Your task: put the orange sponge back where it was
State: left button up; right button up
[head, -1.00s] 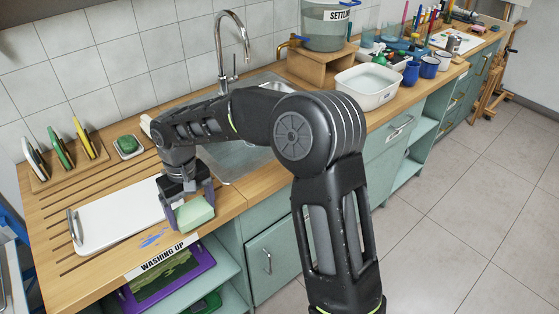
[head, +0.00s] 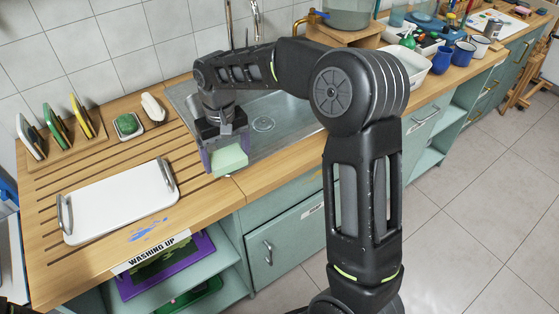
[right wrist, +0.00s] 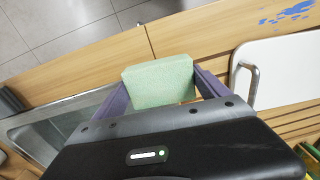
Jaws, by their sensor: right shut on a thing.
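My right gripper (head: 226,154) is shut on a pale green sponge (head: 230,161), held above the wooden counter near the sink's front left corner. In the right wrist view the sponge (right wrist: 158,82) sits between the two purple fingers of the gripper (right wrist: 160,90). I see no orange sponge in these frames. My left gripper is not in view.
A white tray (head: 115,203) with metal handles lies on the grooved counter (head: 205,205) to the left. A green scrubber in a dish (head: 128,125), a white object (head: 153,107) and a rack (head: 62,152) stand behind. The steel sink (head: 285,125) is to the right.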

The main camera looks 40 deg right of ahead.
jog(key=d+r+m, duration=0.1)
jog(key=d+r, duration=0.1)
jog(key=d, duration=0.5)
notch_tip(320, 180, up, 4)
jog(key=n, duration=0.2)
send_over(279, 165)
jog(key=shift+w+f+p, duration=0.1)
jog(key=shift+f+p, duration=0.1)
jog(key=shift+p, duration=0.1)
jog(key=shift+f+p, duration=0.5)
jog(key=shift+f, duration=2.65)
notch_tip(279, 165, down, 3)
jog(key=shift+f+p, duration=0.15)
jog(key=shift+p, duration=0.2)
jog(key=shift+f, duration=0.25)
